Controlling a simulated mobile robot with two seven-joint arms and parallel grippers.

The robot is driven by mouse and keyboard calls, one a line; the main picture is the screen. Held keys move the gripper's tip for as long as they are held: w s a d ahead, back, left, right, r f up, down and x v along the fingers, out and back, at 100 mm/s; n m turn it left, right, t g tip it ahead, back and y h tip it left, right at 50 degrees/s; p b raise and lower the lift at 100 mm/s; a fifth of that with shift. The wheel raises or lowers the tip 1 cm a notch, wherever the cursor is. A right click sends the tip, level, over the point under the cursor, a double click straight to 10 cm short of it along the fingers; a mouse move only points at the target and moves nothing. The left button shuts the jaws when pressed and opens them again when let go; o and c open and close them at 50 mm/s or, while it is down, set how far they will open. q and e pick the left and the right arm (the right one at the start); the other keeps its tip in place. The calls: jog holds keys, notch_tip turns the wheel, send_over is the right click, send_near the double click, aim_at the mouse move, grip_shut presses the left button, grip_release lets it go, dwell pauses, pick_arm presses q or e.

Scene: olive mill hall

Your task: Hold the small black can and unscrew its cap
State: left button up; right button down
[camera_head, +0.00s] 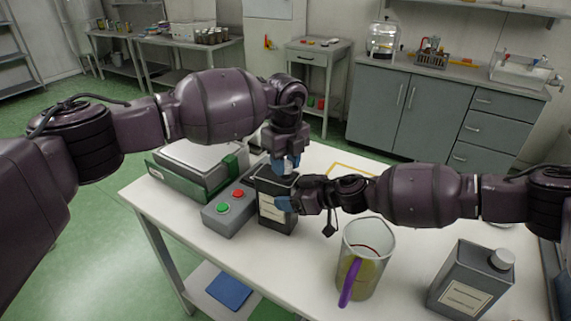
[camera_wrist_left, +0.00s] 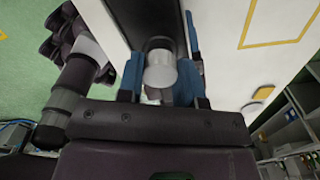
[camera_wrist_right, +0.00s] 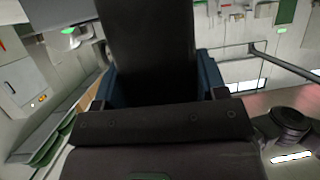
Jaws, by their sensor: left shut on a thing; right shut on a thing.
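The small black can (camera_head: 274,213) stands upright on the white table, with a pale label on its front. My right gripper (camera_head: 286,203) is shut on the can's body from the right; the dark body fills the space between its blue fingers in the right wrist view (camera_wrist_right: 150,50). My left gripper (camera_head: 287,163) points down over the can's top and is shut on the cap. The pale grey cap (camera_wrist_left: 160,70) shows between the blue fingers in the left wrist view; in the head view the fingers mostly hide it. I cannot tell whether the cap is still threaded on.
A grey box with red and green buttons (camera_head: 229,213) stands just left of the can. A green-framed device (camera_head: 198,170) is behind it. A clear jug with a purple handle (camera_head: 364,260) and a larger grey can (camera_head: 470,281) stand front right.

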aim_at(286, 163)
pick_arm(q)
jog(key=shift+r, duration=0.7)
jog(key=shift+r, duration=2.05)
pick_arm(e)
jog(key=shift+c, duration=0.5)
grip_release()
pick_arm(q)
jog(key=shift+r+p, duration=0.65)
jog(key=shift+r, duration=0.3)
pick_arm(e)
jog(key=v, duration=1.2)
